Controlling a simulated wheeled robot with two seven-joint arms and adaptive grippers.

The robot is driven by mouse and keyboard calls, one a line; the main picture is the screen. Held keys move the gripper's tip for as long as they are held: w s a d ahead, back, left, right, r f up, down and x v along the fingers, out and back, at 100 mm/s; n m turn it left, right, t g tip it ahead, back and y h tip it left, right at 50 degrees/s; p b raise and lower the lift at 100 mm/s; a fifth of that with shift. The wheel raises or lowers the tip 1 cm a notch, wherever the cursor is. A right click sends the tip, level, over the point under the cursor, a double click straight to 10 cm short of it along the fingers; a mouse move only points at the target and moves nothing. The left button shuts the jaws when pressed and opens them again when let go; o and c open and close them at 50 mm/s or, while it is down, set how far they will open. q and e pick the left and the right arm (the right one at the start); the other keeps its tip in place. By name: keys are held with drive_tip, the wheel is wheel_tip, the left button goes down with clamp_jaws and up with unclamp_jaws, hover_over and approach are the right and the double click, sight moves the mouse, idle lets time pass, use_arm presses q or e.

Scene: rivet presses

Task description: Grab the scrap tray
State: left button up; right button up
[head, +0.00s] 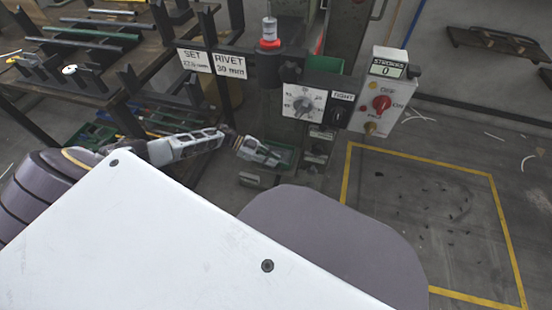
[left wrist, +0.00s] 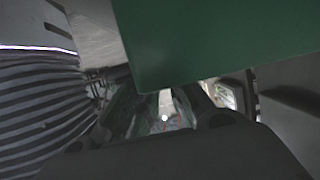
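The scrap tray is a small green open tray (head: 287,154) low on the press, under its control panel, in the head view. My left gripper (head: 268,154) reaches in from the left and lies over the tray's left part, hiding some of it. In the left wrist view a large flat green surface (left wrist: 220,40), which looks like the tray, fills the top and is very close. The fingers run up behind it, so their tips are hidden. I cannot tell whether they touch or grip the tray. My right gripper is not in view.
The press's dial panel (head: 304,103) and control box with red knob (head: 384,105) stand just above and right of the tray. A workbench with metal bars (head: 90,40) is at the left. The yellow-outlined floor area (head: 430,215) at the right holds only small scraps.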

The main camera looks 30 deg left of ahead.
use_arm(q)
drive_tip(key=shift+x, duration=1)
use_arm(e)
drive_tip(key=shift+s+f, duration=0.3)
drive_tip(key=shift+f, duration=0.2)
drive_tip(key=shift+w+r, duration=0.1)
use_arm(q)
clamp_jaws()
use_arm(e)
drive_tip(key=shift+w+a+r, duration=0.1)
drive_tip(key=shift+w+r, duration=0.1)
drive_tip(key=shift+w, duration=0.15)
use_arm(q)
drive_tip(key=shift+r, duration=0.15)
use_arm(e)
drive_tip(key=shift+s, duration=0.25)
use_arm(q)
drive_tip(key=shift+r, duration=0.1)
